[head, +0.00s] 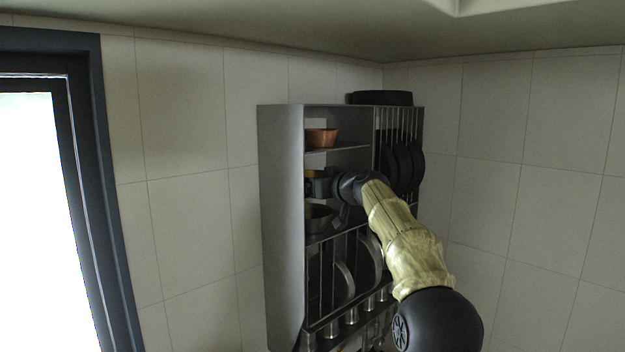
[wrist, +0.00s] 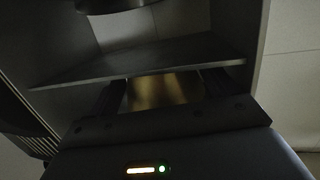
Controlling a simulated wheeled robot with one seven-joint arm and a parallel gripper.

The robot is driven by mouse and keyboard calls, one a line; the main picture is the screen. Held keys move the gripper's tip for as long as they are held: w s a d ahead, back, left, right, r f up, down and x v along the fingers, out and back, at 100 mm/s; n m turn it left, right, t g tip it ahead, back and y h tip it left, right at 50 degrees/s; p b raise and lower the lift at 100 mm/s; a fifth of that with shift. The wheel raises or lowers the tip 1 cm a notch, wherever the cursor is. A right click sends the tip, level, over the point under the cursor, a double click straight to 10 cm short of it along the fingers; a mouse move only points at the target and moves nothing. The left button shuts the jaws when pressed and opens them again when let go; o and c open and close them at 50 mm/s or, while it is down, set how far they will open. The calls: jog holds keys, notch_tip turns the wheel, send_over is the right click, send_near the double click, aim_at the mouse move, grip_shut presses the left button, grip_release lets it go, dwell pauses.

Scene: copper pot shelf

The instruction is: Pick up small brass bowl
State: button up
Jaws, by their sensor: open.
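The small brass bowl (head: 312,174) is on the middle level of the wall shelf in the head view, mostly hidden behind my gripper (head: 323,184). In the wrist view, the brass bowl (wrist: 165,91) shows as a shiny golden surface between the two dark fingers of my gripper (wrist: 160,95). The fingers are apart, one on each side of the bowl. The picture is too dark to tell whether either finger touches it.
The grey shelf unit (head: 281,190) has a side wall close to my gripper. A copper bowl (head: 321,138) stands on the level above and a dark bowl (head: 319,219) below. Black pans (head: 404,168) hang at right; plates stand in a lower rack.

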dwell(0.4)
jog(key=c, duration=0.6)
jog(key=shift+c, duration=0.2)
jog(key=shift+r, duration=0.1)
jog(key=shift+r, duration=1.7)
jog(key=shift+s+d+f+b, duration=0.25)
jog(key=shift+b, duration=0.35)
jog(key=f+b+v, duration=0.2)
jog(key=b+v, duration=1.1)
jog(key=v, duration=0.4)
jog(key=shift+s, duration=0.3)
jog(key=shift+d+f, duration=0.1)
jog(key=shift+d, duration=0.05)
